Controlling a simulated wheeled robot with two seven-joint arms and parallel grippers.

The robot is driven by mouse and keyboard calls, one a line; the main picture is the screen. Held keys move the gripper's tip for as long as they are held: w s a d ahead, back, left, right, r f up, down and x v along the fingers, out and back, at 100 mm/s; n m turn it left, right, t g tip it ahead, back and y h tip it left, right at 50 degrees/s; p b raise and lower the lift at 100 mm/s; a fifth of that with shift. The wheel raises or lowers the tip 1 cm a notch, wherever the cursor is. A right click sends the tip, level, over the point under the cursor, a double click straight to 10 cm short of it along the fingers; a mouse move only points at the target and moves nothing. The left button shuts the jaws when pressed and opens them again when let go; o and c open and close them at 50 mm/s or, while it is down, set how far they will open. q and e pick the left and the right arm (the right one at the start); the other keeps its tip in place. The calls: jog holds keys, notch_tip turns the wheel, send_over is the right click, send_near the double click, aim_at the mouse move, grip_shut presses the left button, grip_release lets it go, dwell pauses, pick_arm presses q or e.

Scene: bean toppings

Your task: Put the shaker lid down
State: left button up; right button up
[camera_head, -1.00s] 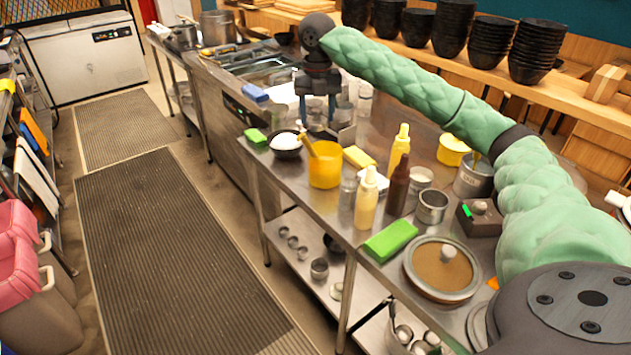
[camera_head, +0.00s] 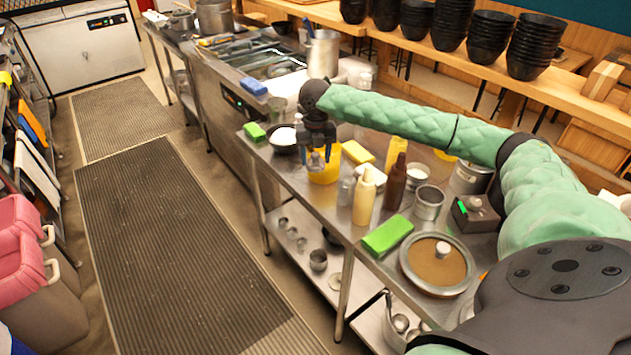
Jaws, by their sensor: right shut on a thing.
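My right gripper (camera_head: 317,158) hangs pointing down at the end of the green-sleeved arm, over the yellow container (camera_head: 326,174) on the steel counter. It is shut on a small greyish thing, which I take to be the shaker lid (camera_head: 316,163). The lid is small and partly hidden between the fingers. I cannot tell whether it touches the yellow container. A small metal shaker-like cup (camera_head: 347,190) stands on the counter just right of the yellow container. My left gripper is not in view.
A black bowl of white stuff (camera_head: 283,137) stands left of the gripper. A tall metal cylinder (camera_head: 323,55) stands farther back.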

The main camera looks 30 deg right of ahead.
notch_tip(320, 180, down, 7)
jog(key=shift+f+p, duration=0.2)
jog(key=shift+p, duration=0.85)
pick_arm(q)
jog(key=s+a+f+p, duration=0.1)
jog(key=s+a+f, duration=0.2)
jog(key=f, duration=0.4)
pick_arm(e)
jog(key=shift+f, duration=2.1)
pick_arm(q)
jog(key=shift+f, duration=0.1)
pick_arm(e)
jog(key=o, duration=0.7)
